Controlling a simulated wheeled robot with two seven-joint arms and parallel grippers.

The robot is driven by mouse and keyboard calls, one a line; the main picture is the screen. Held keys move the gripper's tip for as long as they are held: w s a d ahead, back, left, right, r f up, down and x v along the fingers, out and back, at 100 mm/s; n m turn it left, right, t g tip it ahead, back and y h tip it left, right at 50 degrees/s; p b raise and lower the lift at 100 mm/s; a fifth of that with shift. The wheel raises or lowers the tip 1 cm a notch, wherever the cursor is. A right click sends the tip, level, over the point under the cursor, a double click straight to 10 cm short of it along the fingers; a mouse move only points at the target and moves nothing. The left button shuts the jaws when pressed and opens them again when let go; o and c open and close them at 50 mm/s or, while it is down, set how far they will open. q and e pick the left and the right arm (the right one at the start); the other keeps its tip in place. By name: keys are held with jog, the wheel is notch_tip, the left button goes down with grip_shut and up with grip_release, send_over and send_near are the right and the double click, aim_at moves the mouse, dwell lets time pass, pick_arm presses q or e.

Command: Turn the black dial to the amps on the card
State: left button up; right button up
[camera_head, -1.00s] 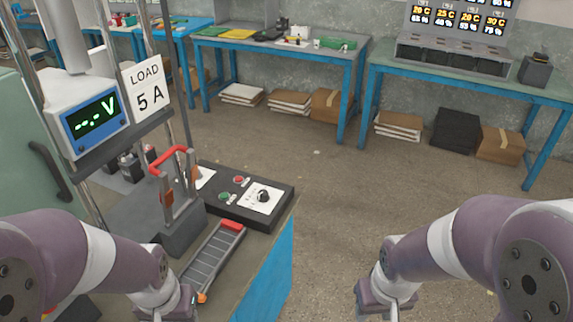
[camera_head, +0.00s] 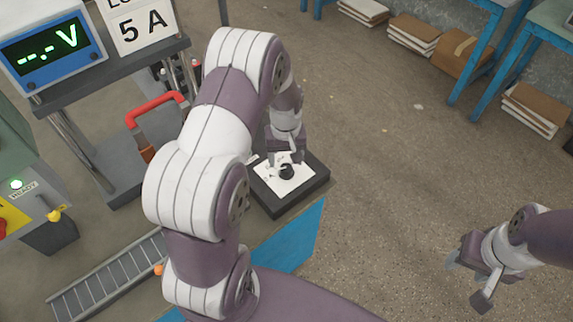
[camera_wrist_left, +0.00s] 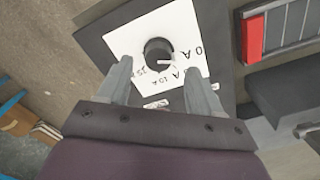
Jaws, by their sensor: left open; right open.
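The card (camera_head: 143,27) at the upper left in the head view reads 5 A. The black dial (camera_head: 287,171) sits on a white scale plate on a dark box; in the left wrist view the round dial (camera_wrist_left: 158,50) has a small white mark pointing right. The printed amp labels around it are turned and partly cut, so I cannot tell which the mark meets. My left gripper (camera_head: 285,154) is open above the dial, its fingers (camera_wrist_left: 158,84) on either side below it in the wrist view, apparently not gripping it. My right gripper (camera_head: 467,281) is open and empty, over the floor.
A blue meter (camera_head: 50,50) shows dashes and V beside the card. A red-handled lever (camera_head: 155,108) stands left of the arm. A ribbed grey tray (camera_head: 110,278) lies at the front.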

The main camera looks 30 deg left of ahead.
aim_at(286, 167)
pick_arm(q)
notch_tip(286, 167, down, 4)
jog(key=shift+w+d+f, duration=0.1)
jog(key=shift+w+f, duration=0.05)
jog(key=shift+f, duration=0.1)
jog(key=c, duration=1.1)
jog(key=shift+o, duration=0.2)
jog(key=shift+r+m, duration=0.1)
jog(key=shift+m, duration=0.2)
jog(key=m+p, duration=0.1)
jog(key=m, duration=0.2)
jog(key=shift+m, duration=0.3)
jog(key=shift+m+p, duration=0.5)
jog(key=shift+m, duration=1.7)
